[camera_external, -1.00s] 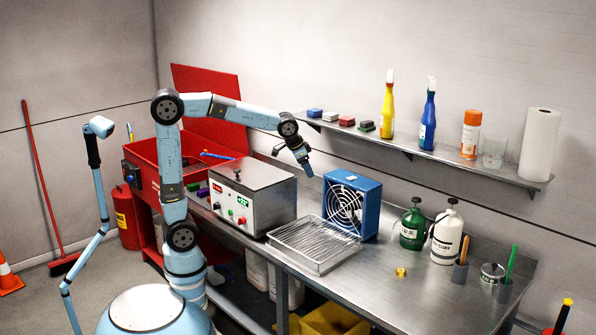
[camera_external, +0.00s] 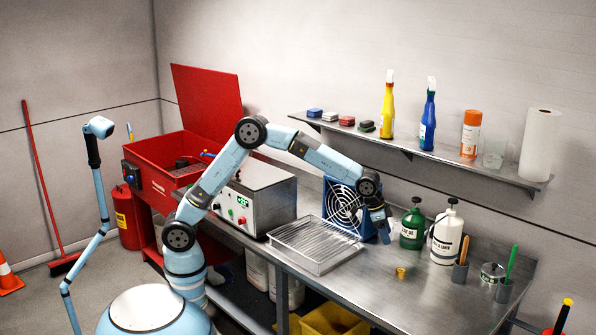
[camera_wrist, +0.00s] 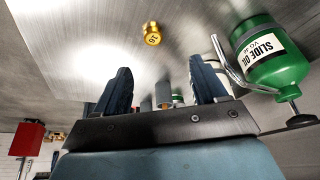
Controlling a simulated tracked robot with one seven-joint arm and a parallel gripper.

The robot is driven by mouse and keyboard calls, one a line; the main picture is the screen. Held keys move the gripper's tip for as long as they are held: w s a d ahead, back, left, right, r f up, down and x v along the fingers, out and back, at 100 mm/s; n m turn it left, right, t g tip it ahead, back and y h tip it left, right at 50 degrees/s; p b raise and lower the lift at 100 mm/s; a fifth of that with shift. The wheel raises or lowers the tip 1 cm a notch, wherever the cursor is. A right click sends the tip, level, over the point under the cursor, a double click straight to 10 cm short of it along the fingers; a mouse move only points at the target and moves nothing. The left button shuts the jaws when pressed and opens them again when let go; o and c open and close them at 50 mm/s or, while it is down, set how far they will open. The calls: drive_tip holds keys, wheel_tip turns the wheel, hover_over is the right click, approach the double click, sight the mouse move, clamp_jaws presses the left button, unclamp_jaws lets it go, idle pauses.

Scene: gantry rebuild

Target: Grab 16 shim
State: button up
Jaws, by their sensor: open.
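A small brass-coloured piece (camera_external: 401,273), likely the shim, sits on the bare steel bench top to the right of the wire rack. In the wrist view the brass piece (camera_wrist: 152,34) shows dark digits that I cannot read surely, and it lies ahead of the fingers. My gripper (camera_external: 384,238) is above the bench, up and slightly left of the piece, pointing down. In the wrist view my gripper (camera_wrist: 163,85) is open, its two dark fingers apart with nothing between them.
A green slide oil bottle (camera_wrist: 272,62) stands close to the right finger; a white bottle (camera_external: 446,238) is beside it. A blue fan (camera_external: 338,205) and a wire rack (camera_external: 312,248) are to the left. The bench around the brass piece is clear.

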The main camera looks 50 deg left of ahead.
sight(400, 270)
drive_tip(key=x, duration=0.5)
drive_tip(key=d+x, duration=0.1)
drive_tip(key=x, duration=0.9)
drive_tip(key=shift+s+d+r, duration=0.15)
drive_tip(key=shift+s+d, duration=0.1)
drive_tip(key=shift+s, duration=0.15)
drive_tip(key=c, duration=1.2)
